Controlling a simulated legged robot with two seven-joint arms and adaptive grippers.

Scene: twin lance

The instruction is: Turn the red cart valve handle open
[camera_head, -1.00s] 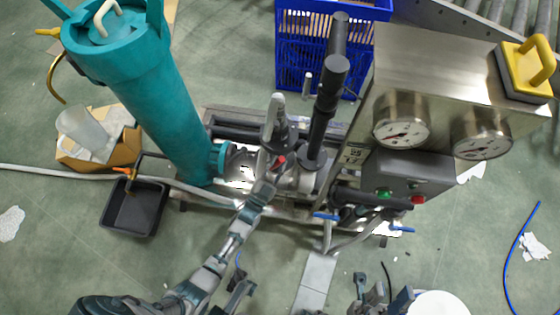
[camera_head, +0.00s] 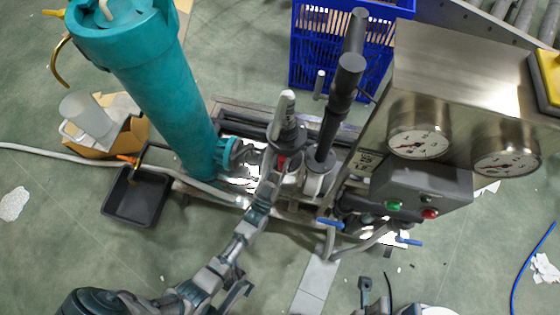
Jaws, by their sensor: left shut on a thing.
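Only a small part of the red valve handle (camera_head: 281,161) shows in the head view, on the cart's pipework between the teal cylinder and the black pump post. The rest of it is hidden behind my gripper and arm. My left arm comes up from the bottom left, and my left gripper (camera_head: 277,168) is at the red handle, shut on it. The fingertips are small and hard to make out. My right gripper is not clearly visible.
The teal cylinder (camera_head: 178,95) stands left of the handle. The black pump post (camera_head: 336,110) and steel gauge panel (camera_head: 455,80) are close on its right. A blue crate (camera_head: 312,50) is behind. A black tray (camera_head: 136,196) lies on the floor at left.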

